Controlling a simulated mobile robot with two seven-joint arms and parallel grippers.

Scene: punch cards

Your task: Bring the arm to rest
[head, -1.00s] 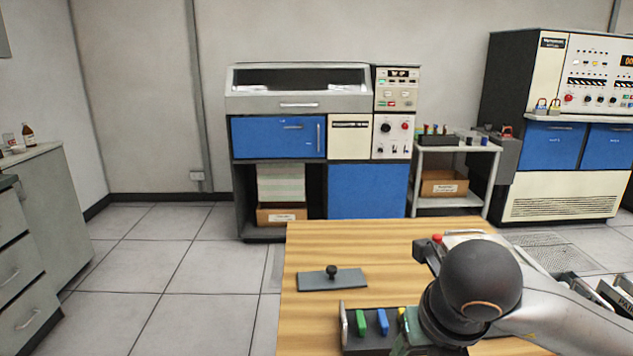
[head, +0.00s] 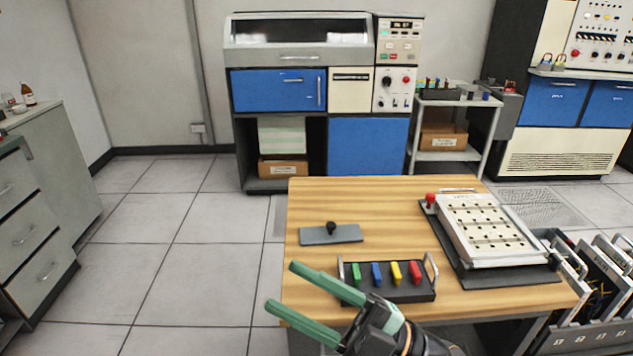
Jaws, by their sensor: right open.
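My right gripper (head: 282,287) is at the bottom centre of the head view, with its two long green fingers spread apart. It is open and nothing shows between the fingers. It points left, at the front left edge of the wooden table (head: 380,222). The upper finger passes close in front of the black rack (head: 405,291) of coloured pieces; I cannot tell whether they touch. My left gripper is not in the head view.
The rack holds green, blue, yellow and red pieces. A grey plate with a black knob (head: 331,234) lies behind it. A white punched panel (head: 488,230) in a dark frame lies at the right. Dark panels (head: 600,285) stand at the right edge. Floor at left is clear.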

